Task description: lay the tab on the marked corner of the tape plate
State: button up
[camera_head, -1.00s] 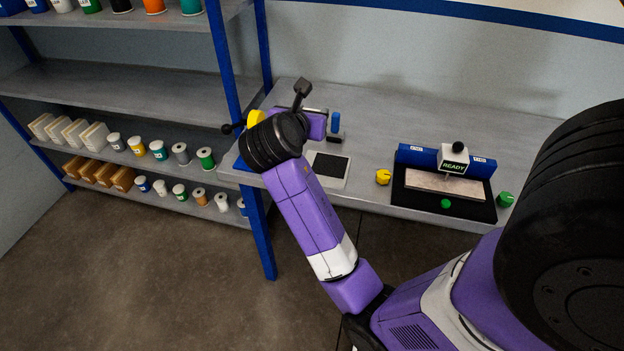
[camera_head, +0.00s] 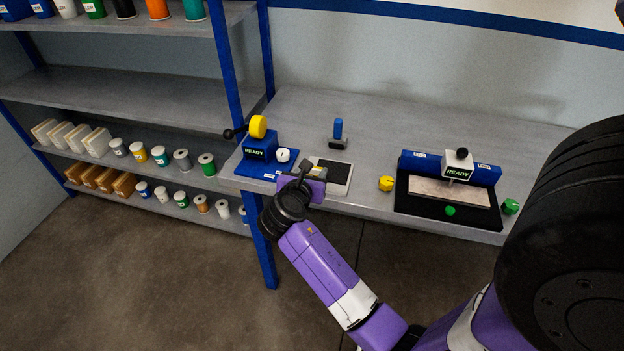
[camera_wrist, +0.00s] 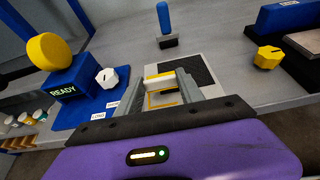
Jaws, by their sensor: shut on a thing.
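My gripper (camera_head: 308,172) is over the front edge of the bench, at the near left of a pale plate with a black pad (camera_head: 337,190), which looks like the tape plate. In the wrist view my gripper (camera_wrist: 162,86) is shut on a small pale and yellow piece (camera_wrist: 159,79), apparently the tab. The plate (camera_wrist: 207,90) lies beyond and right of the fingers in that view. Yellow lines show between the fingers, perhaps the corner mark. The fingers hide the plate's near left part. I cannot tell whether the tab touches it.
A blue station (camera_head: 259,150) with a yellow wheel and white knob stands left of the plate. A blue-handled stamp-like tool (camera_head: 338,133) stands behind it. A yellow knob (camera_head: 386,183) and a black-based press (camera_head: 425,203) are to the right.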

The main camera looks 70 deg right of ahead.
jog(key=shift+f, duration=1.25)
jog(key=shift+f, duration=0.25)
jog(key=o, duration=1.3)
jog(key=shift+r, duration=0.1)
